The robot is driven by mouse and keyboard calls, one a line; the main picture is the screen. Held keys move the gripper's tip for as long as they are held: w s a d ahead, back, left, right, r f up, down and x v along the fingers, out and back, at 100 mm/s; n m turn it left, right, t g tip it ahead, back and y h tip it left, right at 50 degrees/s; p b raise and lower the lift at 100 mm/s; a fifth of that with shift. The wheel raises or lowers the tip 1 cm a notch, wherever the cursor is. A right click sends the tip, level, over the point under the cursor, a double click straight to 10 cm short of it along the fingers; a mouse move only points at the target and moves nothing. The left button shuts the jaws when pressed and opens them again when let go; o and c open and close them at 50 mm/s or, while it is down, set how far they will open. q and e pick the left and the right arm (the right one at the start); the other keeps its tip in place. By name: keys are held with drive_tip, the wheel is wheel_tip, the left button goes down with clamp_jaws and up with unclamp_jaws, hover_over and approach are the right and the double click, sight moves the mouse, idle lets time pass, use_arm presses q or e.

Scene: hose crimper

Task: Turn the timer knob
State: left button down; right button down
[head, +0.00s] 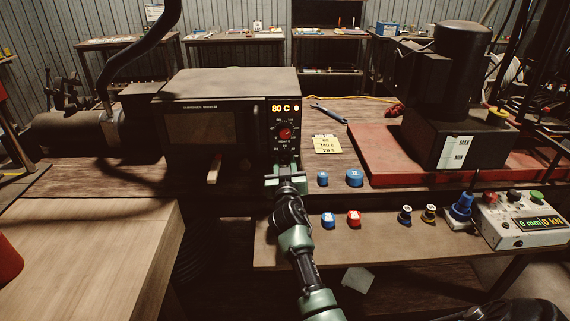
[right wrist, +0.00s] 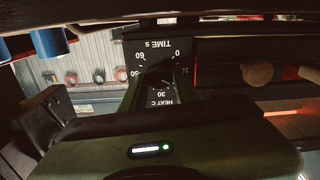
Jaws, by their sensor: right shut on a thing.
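The oven (head: 205,125) stands on the bench with a lit "80 C" readout. A red heat knob (head: 285,133) shows on its front panel. In the head view my right gripper (head: 287,172) is at the panel's lower part and hides the timer knob there. In the right wrist view the panel appears upside down, with "TIME S" and a scale from 0 to 60 around the dark timer knob (right wrist: 160,80). My right gripper is shut on this knob. The knob's exact setting is hard to read. My left gripper is not in view.
Blue caps (head: 354,177) lie right of my right gripper, with a red cap (head: 354,218) on the lower shelf. A control box (head: 520,218) stands at the right. A yellow note (head: 327,144) and a wrench (head: 328,113) lie beside the oven.

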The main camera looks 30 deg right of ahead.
idle(0.9)
drive_tip(key=c, duration=1.1)
unclamp_jaws()
drive_tip(key=shift+o, duration=0.2)
drive_tip(key=b+v, duration=0.1)
drive_tip(key=v, duration=0.6)
drive_tip(key=shift+s+a, duration=0.3)
